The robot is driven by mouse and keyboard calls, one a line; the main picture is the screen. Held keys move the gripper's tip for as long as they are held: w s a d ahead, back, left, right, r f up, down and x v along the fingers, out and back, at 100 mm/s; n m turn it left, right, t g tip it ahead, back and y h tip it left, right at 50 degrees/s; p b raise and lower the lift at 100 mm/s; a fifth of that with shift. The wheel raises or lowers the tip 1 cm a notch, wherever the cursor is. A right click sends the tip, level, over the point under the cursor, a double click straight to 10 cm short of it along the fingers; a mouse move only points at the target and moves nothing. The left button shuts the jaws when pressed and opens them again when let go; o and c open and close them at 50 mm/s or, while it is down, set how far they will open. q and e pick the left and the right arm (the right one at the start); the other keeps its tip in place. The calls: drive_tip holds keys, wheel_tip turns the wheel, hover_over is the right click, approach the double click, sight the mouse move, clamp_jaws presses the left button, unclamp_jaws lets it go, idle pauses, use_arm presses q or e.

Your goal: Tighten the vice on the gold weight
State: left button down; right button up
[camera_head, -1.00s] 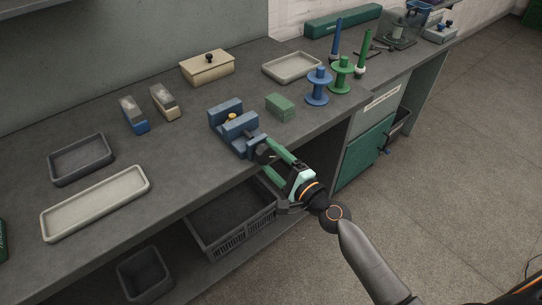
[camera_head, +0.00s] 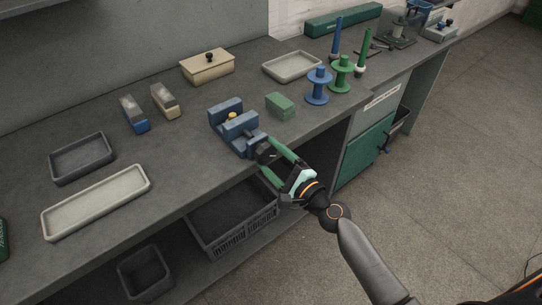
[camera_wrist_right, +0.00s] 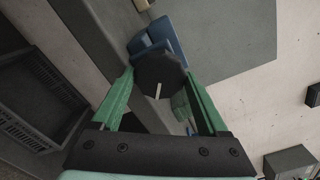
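The blue vice (camera_head: 241,137) stands near the front edge of the bench. The small gold weight (camera_head: 232,117) sits between its jaws; from here I cannot tell whether both jaws touch it. The vice's dark round knob (camera_wrist_right: 160,84) faces the front and has a pale line on its face. My right gripper (camera_head: 266,156) reaches in from the lower right. Its green fingers lie on either side of the knob and appear to touch its rim in the right wrist view. The weight is hidden in that view. My left gripper is not in view.
A green block (camera_head: 280,105) lies right of the vice, with a blue spool (camera_head: 318,86) and a green spool (camera_head: 341,76) beyond. Two small blocks, trays and a lidded box (camera_head: 207,66) are on the bench. A dark crate (camera_head: 236,226) is below.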

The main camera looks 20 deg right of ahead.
drive_tip(key=o, duration=0.3)
use_arm(q)
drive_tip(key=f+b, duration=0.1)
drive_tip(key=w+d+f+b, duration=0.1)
drive_tip(key=b, duration=0.1)
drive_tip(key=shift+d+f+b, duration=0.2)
drive_tip(key=shift+b, duration=0.1)
use_arm(e)
drive_tip(key=v, duration=1.2)
drive_tip(key=shift+s+d+r, duration=0.1)
drive_tip(key=shift+s, duration=0.15)
